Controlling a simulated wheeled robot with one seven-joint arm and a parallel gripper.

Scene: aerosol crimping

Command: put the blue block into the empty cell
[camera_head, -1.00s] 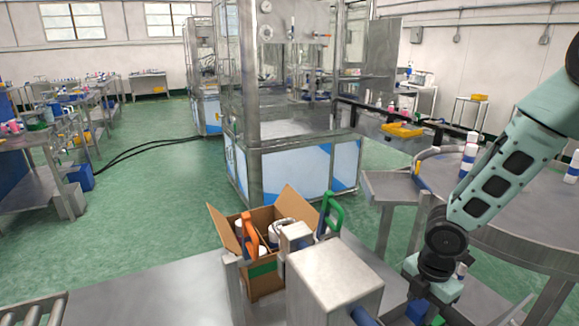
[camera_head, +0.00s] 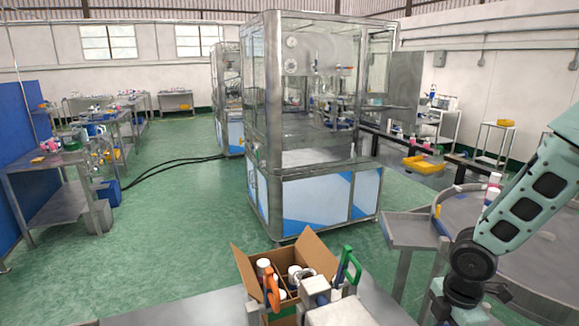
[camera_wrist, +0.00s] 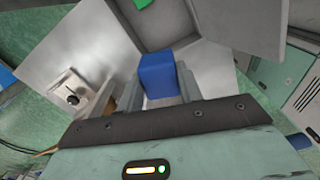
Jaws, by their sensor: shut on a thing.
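The blue block (camera_wrist: 158,75) sits between the fingers of my gripper (camera_wrist: 157,82) in the wrist view, and the gripper is shut on it. The block and the gripper are out of sight below the lower edge of the head view. An open cardboard box (camera_head: 245,268) stands at the lower middle of the head view, left of my arm. Dividers and several white-capped bottles show inside it. I cannot tell which cell is empty.
An orange handle (camera_head: 271,287) and a green handle (camera_head: 348,266) rise at the box's front. A grey metal housing (camera_head: 340,314) stands close in front. A round steel table (camera_head: 535,254) is at right. A glass-walled machine (camera_head: 318,140) stands behind, with open green floor at left.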

